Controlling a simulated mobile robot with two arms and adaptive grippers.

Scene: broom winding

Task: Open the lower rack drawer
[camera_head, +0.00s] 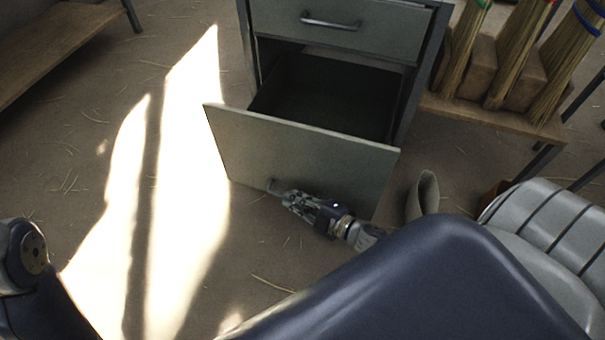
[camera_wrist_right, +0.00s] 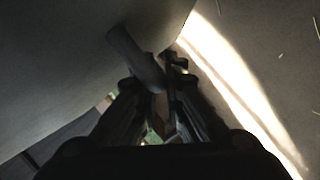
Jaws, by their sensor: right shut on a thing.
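The grey rack stands at the top centre of the head view. Its lower drawer (camera_head: 300,150) is pulled well out, and its dark inside looks empty. Its upper drawer (camera_head: 345,25) is shut, with a metal bar handle (camera_head: 331,21) on its front. My right gripper (camera_head: 280,190) is at the lower left of the lower drawer's front, shut on that drawer's handle (camera_head: 272,185). In the right wrist view the handle (camera_wrist_right: 135,58) runs between the fingers, close to the drawer front (camera_wrist_right: 60,70). My left gripper is not in view.
Brooms (camera_head: 520,45) and wooden blocks (camera_head: 475,65) stand on a low bench (camera_head: 490,115) at the right. A boot-like grey object (camera_head: 422,195) is on the floor right of the drawer. A wooden bench (camera_head: 55,50) is at the upper left. Sunlit floor left of the drawer is clear.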

